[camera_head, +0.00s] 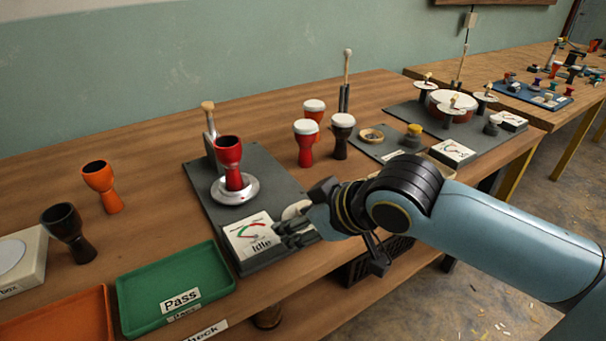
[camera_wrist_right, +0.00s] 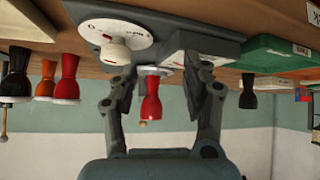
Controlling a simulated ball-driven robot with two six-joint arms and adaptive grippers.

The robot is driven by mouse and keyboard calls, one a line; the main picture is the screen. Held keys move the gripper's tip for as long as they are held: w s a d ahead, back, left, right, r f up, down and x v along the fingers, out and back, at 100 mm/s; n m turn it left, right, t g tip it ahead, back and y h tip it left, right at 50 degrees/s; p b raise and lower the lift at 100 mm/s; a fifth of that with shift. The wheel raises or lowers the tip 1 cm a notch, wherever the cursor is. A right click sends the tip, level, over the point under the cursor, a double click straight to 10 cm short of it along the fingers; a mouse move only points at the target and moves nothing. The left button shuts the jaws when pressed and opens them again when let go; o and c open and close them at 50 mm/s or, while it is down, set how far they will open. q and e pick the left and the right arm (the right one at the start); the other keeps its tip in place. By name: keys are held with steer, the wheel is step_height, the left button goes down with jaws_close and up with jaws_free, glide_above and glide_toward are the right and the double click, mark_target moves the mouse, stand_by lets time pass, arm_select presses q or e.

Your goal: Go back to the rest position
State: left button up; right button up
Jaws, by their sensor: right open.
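My right gripper (camera_head: 296,232) is in front of the grey test station (camera_head: 262,168), beside the "Idle" meter (camera_head: 252,232). In the wrist view my right gripper (camera_wrist_right: 157,75) has its fingers spread with nothing held. A red goblet drum (camera_head: 230,165) stands upright on the station's silver round plate (camera_head: 246,192), apart from the gripper. That drum (camera_wrist_right: 151,102) appears upside down between the fingers in the wrist view, farther back. A white rounded part (camera_head: 295,209) is partly hidden behind my gripper. My left gripper is not in view.
An orange drum (camera_head: 102,185) and a black drum (camera_head: 68,230) stand at left. The green Pass tray (camera_head: 172,285) and an orange tray (camera_head: 60,322) are at the front. Several white-topped drums (camera_head: 306,140) stand behind. A grey mat (camera_head: 400,112) with equipment is right.

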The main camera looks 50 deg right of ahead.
steer(key=shift+s, duration=0.1)
stand_by(0.5)
steer(key=s+a+r+g+h, duration=0.1)
steer(key=s+a+r+g, duration=0.15)
steer(key=s+g, duration=0.75)
steer(key=s+d+f+t+b, duration=0.1)
steer(key=s+f, duration=0.2)
steer(key=f, duration=1.2)
steer(key=s+d+f+t, duration=0.2)
steer(key=s+f, duration=0.2)
steer(key=f, duration=1.2)
steer(key=s+f+m+g, duration=0.1)
steer(key=s+f, duration=1.3)
steer(key=s, duration=0.2)
steer(key=shift+s+d+b, duration=0.3)
steer(key=shift+b, duration=0.15)
